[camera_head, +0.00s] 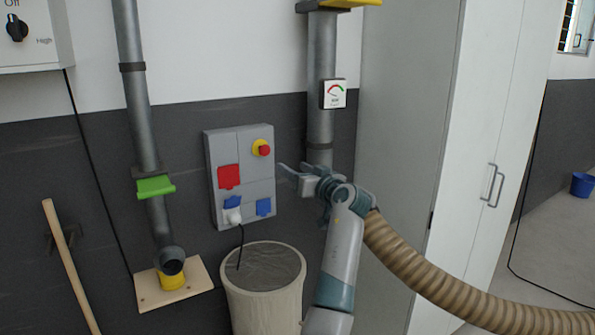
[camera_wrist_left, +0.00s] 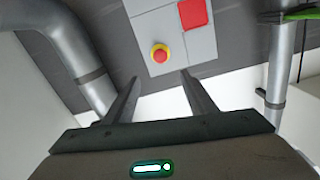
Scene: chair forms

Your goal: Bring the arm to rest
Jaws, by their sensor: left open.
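My left arm (camera_head: 342,255) rises from the bottom of the head view, and its left gripper (camera_head: 290,172) points left, just right of the grey wall box (camera_head: 238,143). In the left wrist view the two fingers of my left gripper (camera_wrist_left: 160,84) stand apart with nothing between them. Beyond them the red emergency button (camera_wrist_left: 160,53) on its yellow ring and the red socket cover (camera_wrist_left: 193,13) show on the box. The gripper appears apart from the box. My right gripper is not in view.
A ribbed beige hose (camera_head: 430,272) runs right from behind my arm. A bin (camera_head: 265,307) stands left of my arm. Grey pipes (camera_head: 320,80) and a green-handled gate (camera_head: 156,187) are on the wall. A white cabinet (camera_head: 470,150) stands at right.

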